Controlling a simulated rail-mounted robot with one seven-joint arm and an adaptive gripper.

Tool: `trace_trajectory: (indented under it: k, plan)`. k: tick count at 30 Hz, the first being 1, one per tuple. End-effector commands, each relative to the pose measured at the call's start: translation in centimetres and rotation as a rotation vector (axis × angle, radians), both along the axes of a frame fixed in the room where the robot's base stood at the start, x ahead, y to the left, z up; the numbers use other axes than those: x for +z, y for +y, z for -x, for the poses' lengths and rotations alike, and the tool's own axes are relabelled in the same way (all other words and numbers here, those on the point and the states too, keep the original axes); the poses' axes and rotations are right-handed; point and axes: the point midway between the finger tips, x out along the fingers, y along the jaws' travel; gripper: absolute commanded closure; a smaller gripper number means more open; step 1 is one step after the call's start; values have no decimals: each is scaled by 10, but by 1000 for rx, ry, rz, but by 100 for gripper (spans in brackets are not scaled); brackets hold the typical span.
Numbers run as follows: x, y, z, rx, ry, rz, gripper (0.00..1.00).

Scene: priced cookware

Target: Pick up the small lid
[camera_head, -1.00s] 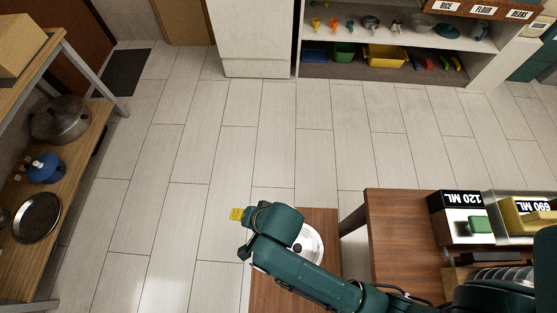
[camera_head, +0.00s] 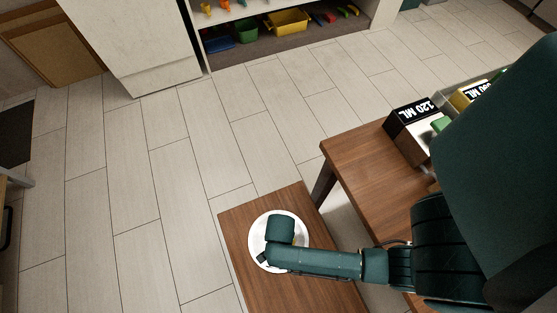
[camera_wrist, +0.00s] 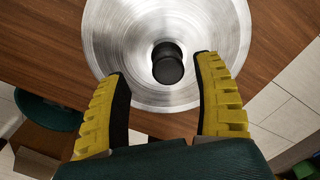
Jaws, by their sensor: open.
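A round silver lid with a black knob (camera_wrist: 168,64) lies on a small wooden table. Its brushed metal surface (camera_wrist: 218,30) fills the upper middle of the wrist view. In the head view its pale rim (camera_head: 257,234) shows around the end of my arm. My gripper (camera_wrist: 163,70) is open above the near side of the lid. Its two yellow fingers with dark inner pads point towards the knob, one on each side, with gaps visible between pads and knob. In the head view my arm hides the knob and most of the fingers.
The small wooden table (camera_head: 240,240) has bare room around the lid. A larger wooden table (camera_head: 355,165) stands to its right, with a box labelled 120 ML (camera_head: 408,125). A shelf with coloured bins (camera_head: 288,22) is at the back. Open tiled floor lies left.

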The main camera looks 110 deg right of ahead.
Motion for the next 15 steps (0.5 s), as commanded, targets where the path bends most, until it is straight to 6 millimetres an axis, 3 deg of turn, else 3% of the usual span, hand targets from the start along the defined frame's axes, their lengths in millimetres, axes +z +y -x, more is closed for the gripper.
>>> trace_trajectory:
  k: [8,15]
  plan:
    - [-48,-9,-1,0,1,-1,33]
    - [-49,-9,-1,1,-1,1,33]
